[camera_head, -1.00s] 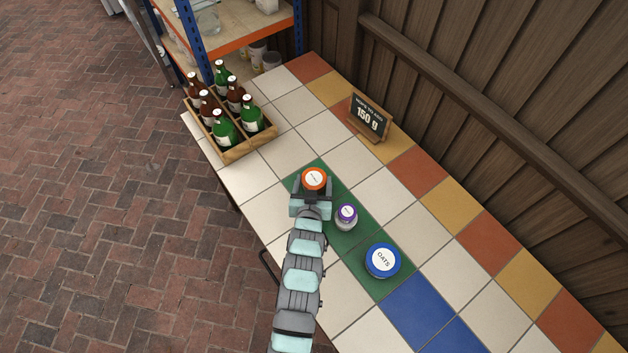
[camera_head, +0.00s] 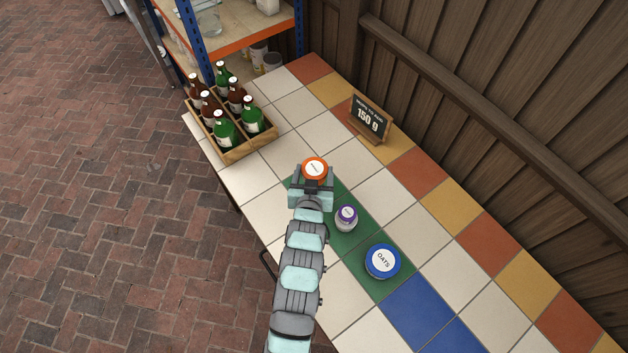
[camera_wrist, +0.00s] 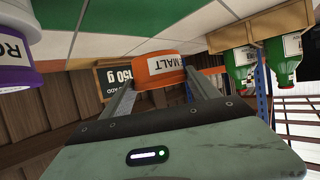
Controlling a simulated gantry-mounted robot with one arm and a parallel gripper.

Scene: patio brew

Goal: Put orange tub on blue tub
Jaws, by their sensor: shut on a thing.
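The orange tub (camera_head: 315,167) has an orange lid with a white label. My gripper (camera_head: 313,183) is shut on it, at the far end of the green tiles. The wrist view, upside down, shows the orange tub (camera_wrist: 163,68) between the two fingers, with a label reading MALT. The blue tub (camera_head: 382,261), labelled OATS, stands at the near end of the green tiles, apart from my gripper. I cannot tell exactly how high the orange tub is above the table.
A purple-lidded jar (camera_head: 346,217) stands between the orange and blue tubs. A wooden crate of bottles (camera_head: 247,147) is at the far left. A chalkboard sign reading 150 g (camera_head: 369,119) stands near the wooden wall. Blue tiles (camera_head: 418,310) nearer me are clear.

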